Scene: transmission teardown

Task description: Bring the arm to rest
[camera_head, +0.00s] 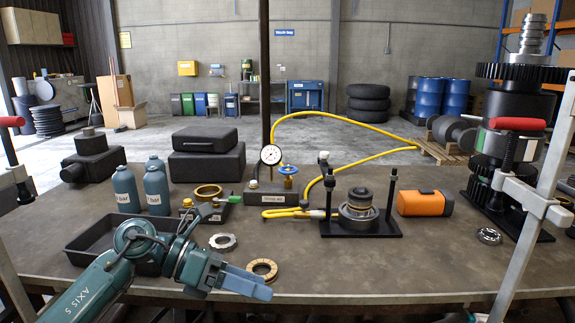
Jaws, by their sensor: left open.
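My left arm (120,275) comes in from the lower left in teal. It reaches over the front of the dark workbench (330,275). My left gripper (258,283) has blue fingers pointing right, near the bench's front edge. It is open and I see nothing held in it. A grey slotted ring (222,241) lies behind the gripper. Part of my arm hides some of the black tray (90,240). My right gripper is not in view.
The front middle is mostly clear.

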